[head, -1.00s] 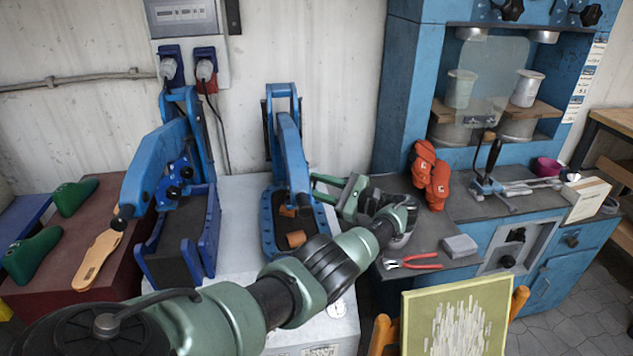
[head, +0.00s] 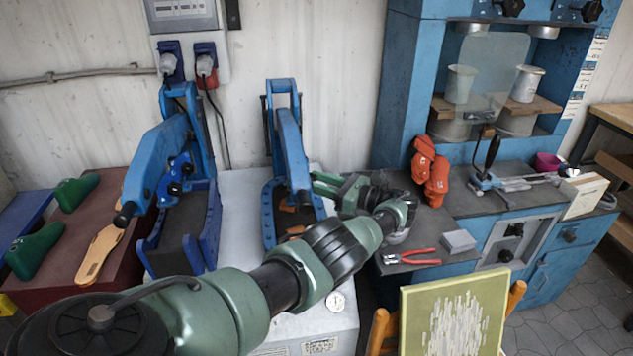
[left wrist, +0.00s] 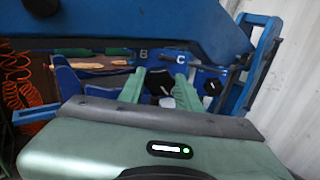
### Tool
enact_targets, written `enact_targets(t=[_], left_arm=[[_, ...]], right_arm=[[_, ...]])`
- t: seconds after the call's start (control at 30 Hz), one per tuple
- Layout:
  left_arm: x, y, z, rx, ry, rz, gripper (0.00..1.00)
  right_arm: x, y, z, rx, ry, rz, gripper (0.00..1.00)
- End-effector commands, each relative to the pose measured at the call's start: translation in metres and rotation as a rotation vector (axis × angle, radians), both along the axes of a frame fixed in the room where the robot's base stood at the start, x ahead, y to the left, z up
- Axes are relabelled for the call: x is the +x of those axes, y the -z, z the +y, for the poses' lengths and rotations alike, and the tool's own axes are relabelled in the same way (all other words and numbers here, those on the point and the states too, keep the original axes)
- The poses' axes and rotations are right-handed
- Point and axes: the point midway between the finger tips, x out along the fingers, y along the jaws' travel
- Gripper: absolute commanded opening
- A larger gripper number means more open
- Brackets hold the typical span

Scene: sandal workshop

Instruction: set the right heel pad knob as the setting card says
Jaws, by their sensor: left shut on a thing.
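My left gripper (head: 318,183) reaches in from the right to the side of the right-hand blue press (head: 290,150). In the left wrist view my green fingers (left wrist: 160,76) stand on both sides of a dark knob (left wrist: 160,90) and are shut on it, beside the blue letter plates B and C. The knob's pointer and marks are too small to read. Another black knob (left wrist: 212,87) sits to the right of the fingers. In the head view the press arm hides the held knob. I cannot pick out the setting card with certainty. My right gripper is not in view.
The left-hand blue press (head: 165,160) has dark knobs on its side. Red pliers (head: 412,258), a grey block (head: 458,241) and orange gloves (head: 431,170) lie on the bench to the right. Paper labels (head: 585,80) hang on the large blue machine. Green shoe lasts (head: 35,250) lie at left.

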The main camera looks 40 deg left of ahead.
Motion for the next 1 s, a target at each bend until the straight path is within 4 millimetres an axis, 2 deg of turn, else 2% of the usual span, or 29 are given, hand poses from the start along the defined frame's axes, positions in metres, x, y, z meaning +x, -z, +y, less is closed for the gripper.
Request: enact_targets(t=[0.23, 0.27, 0.33, 0.7, 0.83, 1.0], left_arm=[[-0.001, 0.004, -0.001, -0.006, -0.001, 0.006, 0.00], [-0.001, 0.004, -0.001, -0.006, -0.001, 0.006, 0.36], [-0.001, 0.004, -0.001, -0.006, -0.001, 0.006, 0.55], [0.001, 0.002, -0.004, -0.002, 0.000, 0.002, 0.55], [0.005, 0.005, -0.020, -0.003, 0.002, 0.000, 0.55], [0.012, 0.007, -0.050, -0.004, 0.003, 0.000, 0.55]], right_arm=[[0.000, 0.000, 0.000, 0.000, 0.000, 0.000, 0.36], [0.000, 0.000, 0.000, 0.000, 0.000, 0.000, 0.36], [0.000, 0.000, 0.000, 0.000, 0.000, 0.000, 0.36], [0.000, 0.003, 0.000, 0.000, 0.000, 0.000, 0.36], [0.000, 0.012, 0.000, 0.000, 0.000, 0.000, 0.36], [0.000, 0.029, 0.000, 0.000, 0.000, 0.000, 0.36]])
